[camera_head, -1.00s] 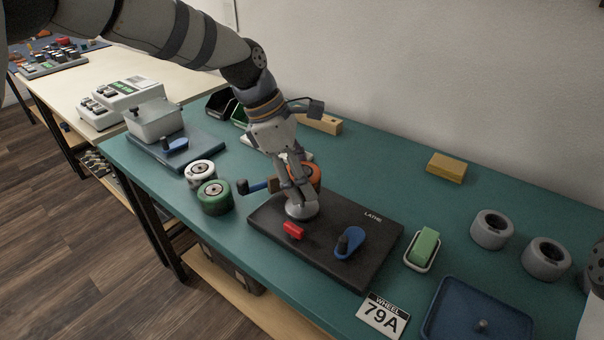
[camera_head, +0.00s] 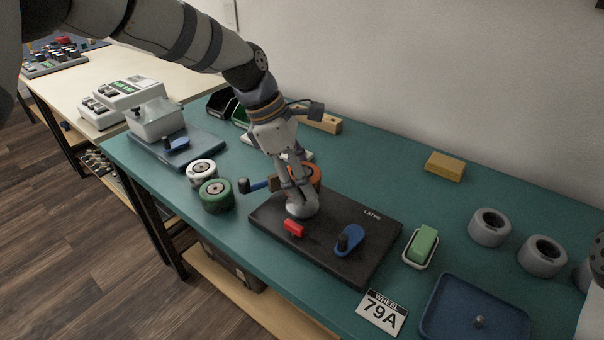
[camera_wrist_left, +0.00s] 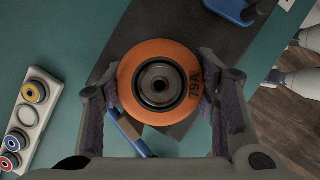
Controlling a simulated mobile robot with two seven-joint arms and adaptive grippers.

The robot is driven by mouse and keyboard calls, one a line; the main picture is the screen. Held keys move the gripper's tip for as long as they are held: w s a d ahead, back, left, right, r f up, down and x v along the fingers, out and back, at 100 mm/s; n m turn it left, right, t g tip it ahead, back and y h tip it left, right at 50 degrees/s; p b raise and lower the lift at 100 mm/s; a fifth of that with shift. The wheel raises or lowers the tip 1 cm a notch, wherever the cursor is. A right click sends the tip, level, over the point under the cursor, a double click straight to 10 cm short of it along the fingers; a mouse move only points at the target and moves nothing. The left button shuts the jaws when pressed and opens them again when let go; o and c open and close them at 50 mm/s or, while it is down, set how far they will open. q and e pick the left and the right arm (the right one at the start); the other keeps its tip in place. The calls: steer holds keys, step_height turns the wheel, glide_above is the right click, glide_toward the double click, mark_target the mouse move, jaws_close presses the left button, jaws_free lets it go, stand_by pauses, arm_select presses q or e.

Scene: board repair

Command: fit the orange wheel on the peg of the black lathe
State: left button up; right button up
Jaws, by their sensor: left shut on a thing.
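The orange wheel (camera_head: 308,175) is between the fingers of my left gripper (camera_head: 292,192), partly hidden by them in the head view. In the left wrist view the wheel (camera_wrist_left: 158,82) faces the camera, marked 79A, with a finger against each side. The lathe's peg is not clearly visible. I cannot tell whether the wheel is on it or above it. My right gripper is not in view.
A blue-handled tool (camera_head: 258,185) lies close to the wheel. Green (camera_head: 216,195) and white (camera_head: 201,172) wheels stand left of the lathe. On the right are grey wheels (camera_head: 490,228), a green block (camera_head: 424,243) in a dish, a blue tray (camera_head: 455,318) and a 79A sign (camera_head: 381,313).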

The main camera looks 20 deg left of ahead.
arm_select(q)
steer(key=shift+f, duration=0.1)
stand_by(0.4)
steer(key=shift+f, duration=0.75)
steer(key=shift+f, duration=0.1)
steer(key=shift+f, duration=0.75)
steer(key=shift+f, duration=0.15)
stand_by(0.9)
steer(key=o, duration=1.7)
steer(key=shift+f, duration=0.1)
